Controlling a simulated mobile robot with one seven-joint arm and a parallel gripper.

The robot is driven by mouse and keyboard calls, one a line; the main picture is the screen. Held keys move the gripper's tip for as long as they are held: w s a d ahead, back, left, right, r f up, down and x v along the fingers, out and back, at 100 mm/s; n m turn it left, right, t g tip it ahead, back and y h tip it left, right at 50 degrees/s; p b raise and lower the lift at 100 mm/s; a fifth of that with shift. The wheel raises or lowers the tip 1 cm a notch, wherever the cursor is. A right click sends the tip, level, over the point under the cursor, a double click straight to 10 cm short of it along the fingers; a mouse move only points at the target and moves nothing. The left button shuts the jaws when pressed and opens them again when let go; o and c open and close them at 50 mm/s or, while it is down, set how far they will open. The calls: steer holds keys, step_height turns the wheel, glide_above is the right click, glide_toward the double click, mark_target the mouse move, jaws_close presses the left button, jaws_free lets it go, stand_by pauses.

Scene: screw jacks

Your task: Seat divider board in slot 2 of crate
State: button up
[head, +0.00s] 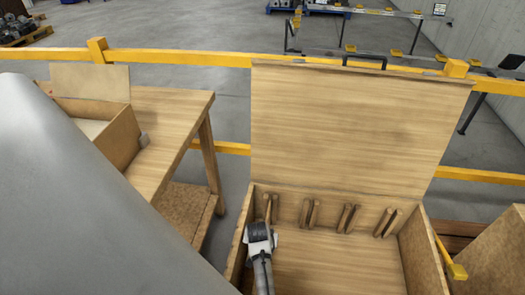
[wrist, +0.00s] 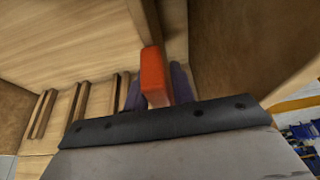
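The wooden crate (head: 411,255) stands open with its lid raised at the back. Several pairs of upright strips along its far inner wall form the slots; two middle pairs (head: 309,212) (head: 347,217) show clearly. My gripper (head: 258,232) is inside the crate at the left, just in front of the leftmost pair. In the wrist view an orange-red block (wrist: 154,78) sits between the two dark fingers of my gripper (wrist: 157,88); whether they grip it is unclear. I cannot make out a divider board in the crate with certainty.
A wooden table (head: 170,120) on the left carries an open box (head: 118,140) with an upright panel (head: 90,82). A yellow rail (head: 180,56) runs behind. The crate's middle and right floor (head: 335,265) is clear. A large grey surface covers the lower left of the head view.

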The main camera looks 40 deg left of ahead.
jaws_close()
stand_by(1.1)
